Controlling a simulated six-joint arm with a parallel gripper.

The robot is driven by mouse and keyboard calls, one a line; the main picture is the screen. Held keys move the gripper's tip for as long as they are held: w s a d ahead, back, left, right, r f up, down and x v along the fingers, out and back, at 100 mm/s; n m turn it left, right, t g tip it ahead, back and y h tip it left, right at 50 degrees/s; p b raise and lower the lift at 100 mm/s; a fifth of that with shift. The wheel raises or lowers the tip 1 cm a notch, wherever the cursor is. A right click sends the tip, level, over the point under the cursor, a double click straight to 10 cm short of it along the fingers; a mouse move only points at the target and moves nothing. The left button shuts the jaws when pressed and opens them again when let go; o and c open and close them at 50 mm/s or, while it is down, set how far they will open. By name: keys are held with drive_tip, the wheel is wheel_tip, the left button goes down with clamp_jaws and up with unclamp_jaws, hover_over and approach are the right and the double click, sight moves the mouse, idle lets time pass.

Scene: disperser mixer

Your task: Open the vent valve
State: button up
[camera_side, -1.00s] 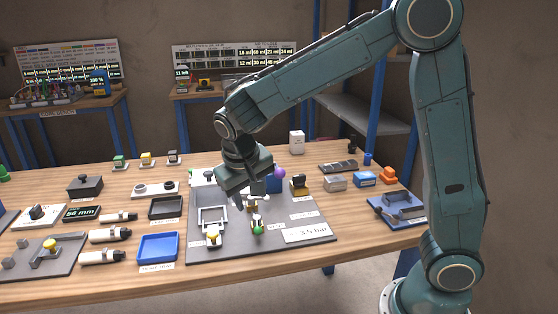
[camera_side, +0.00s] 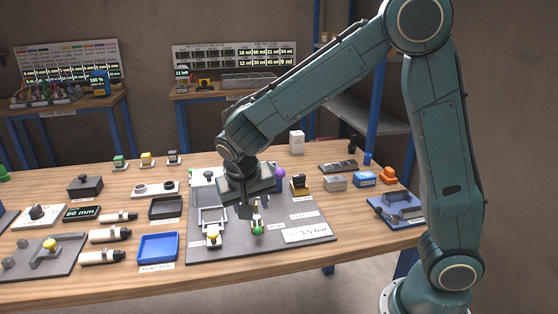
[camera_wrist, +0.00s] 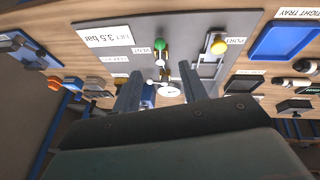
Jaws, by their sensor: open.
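The vent valve, with a green knob (camera_side: 257,231) on a small brass-coloured body, stands near the front of the grey panel (camera_side: 205,257). In the wrist view the green knob (camera_wrist: 159,44) is beside a label reading VENT (camera_wrist: 140,50). My gripper (camera_side: 246,212) is over the panel, just behind and above the valve in the side view. In the wrist view its two fingers (camera_wrist: 159,72) are spread, with the valve beyond their tips and nothing held between them. My gripper hides part of the panel's middle.
A yellow-knobbed port fitting (camera_side: 213,236) stands left of the vent valve, by a white frame (camera_side: 212,217). A placard reading 3.5 bar (camera_side: 309,232) lies on the right. A purple ball (camera_side: 280,172) is behind my gripper. A blue tray (camera_side: 158,247) sits left of the panel.

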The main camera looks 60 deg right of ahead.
sight(260, 228)
drive_tip(key=x, duration=1.1)
drive_tip(key=shift+f, duration=0.1)
clamp_jaws()
drive_tip(key=shift+s+d+n, duration=0.25)
drive_tip(key=shift+s+n, duration=0.05)
drive_tip(key=shift+n, duration=0.4)
unclamp_jaws()
drive_tip(key=v, duration=1.4)
drive_tip(key=shift+s+d, duration=0.25)
drive_tip(key=shift+s, duration=0.05)
drive_tip(key=shift+t, duration=0.3)
